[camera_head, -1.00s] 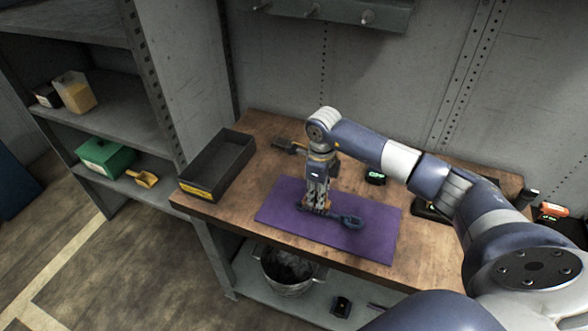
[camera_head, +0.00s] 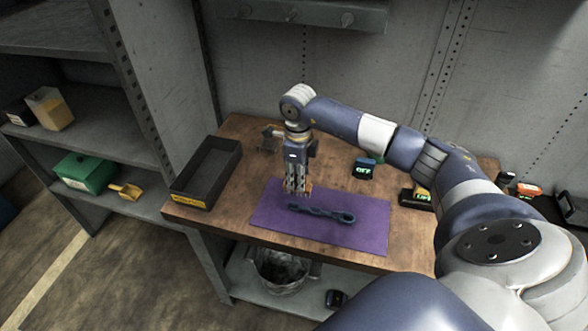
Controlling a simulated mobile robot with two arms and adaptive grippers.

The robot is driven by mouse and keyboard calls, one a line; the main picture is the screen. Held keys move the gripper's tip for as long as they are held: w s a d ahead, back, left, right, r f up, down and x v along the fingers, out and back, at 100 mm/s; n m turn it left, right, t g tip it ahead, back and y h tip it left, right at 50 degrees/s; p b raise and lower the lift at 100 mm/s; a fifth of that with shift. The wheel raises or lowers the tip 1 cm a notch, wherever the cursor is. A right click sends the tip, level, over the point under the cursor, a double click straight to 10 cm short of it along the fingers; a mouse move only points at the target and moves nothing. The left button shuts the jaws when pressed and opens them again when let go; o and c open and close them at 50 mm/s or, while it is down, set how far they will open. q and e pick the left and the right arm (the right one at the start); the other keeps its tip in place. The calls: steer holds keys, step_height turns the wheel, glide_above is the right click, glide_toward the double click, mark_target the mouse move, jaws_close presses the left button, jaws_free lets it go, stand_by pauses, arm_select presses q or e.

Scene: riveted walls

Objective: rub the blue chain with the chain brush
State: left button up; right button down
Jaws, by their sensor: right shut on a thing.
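The blue chain (camera_head: 324,212), dark blue with a loop at its right end, lies across the purple mat (camera_head: 365,236) on the workbench. My right gripper (camera_head: 297,189) points down just behind the chain's left end, over the mat's back left part. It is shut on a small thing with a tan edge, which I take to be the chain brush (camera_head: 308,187). The fingers hide most of it. Whether it touches the mat I cannot tell. My left gripper is not in view.
A black open bin (camera_head: 233,160) with a yellow label stands at the bench's left. A dark tool (camera_head: 268,139) lies behind my gripper. A small device with a green display (camera_head: 364,168) stands at the back right.

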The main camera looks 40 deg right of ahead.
steer(key=shift+w+r+p, duration=0.15)
steer(key=shift+r+p, duration=0.2)
steer(key=shift+r, duration=0.8)
